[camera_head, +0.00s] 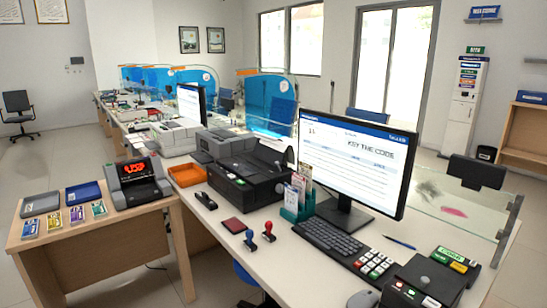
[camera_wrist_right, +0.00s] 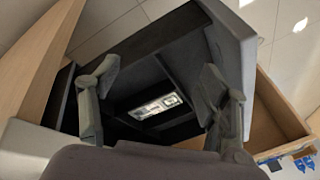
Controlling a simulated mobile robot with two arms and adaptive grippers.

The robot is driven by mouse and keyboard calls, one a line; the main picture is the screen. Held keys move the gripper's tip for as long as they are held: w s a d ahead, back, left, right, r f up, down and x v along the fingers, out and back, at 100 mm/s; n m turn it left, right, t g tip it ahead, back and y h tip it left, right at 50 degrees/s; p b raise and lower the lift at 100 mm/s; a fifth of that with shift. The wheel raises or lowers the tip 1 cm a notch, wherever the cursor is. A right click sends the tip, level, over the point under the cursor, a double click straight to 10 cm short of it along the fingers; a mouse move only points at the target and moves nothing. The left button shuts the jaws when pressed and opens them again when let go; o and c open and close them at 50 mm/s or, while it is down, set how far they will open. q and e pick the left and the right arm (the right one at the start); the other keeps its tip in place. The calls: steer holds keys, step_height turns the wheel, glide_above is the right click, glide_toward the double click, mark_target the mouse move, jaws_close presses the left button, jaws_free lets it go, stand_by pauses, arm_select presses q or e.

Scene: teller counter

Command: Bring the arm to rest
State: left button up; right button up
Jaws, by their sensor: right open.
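My right gripper (camera_wrist_right: 158,78) shows in the right wrist view with its two grey fingers spread wide and nothing between them. Beyond the fingers is a dark open box or drawer (camera_wrist_right: 150,48) with inner dividers. A pale printed item (camera_wrist_right: 156,106), perhaps a banknote, lies inside it. I cannot tell whether the fingers are inside the box or above it. Neither of my arms shows in the head view, and my left gripper is in no view.
A monitor (camera_head: 352,158), keyboard (camera_head: 345,248), black printer (camera_head: 243,165) and stamps (camera_head: 268,231) stand on the counter. A wooden side desk (camera_head: 98,232) holds a banknote machine (camera_head: 137,180). In the wrist view, wooden panels (camera_wrist_right: 275,118) flank the box, with tiled floor beyond.

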steer(key=s+d+r+n+h, duration=0.1)
steer(key=s+d+n+h, duration=0.15)
steer(key=s+d, duration=0.55)
step_height(320, 180, down, 27)
steer(key=s+d, duration=0.1)
steer(key=s+d+f+g, duration=0.2)
steer(key=s+d+f, duration=0.1)
steer(key=s+f, duration=1.1)
steer(key=shift+s+f+n, duration=0.35)
steer(key=shift+s+f, duration=0.05)
steer(key=shift+s, duration=0.7)
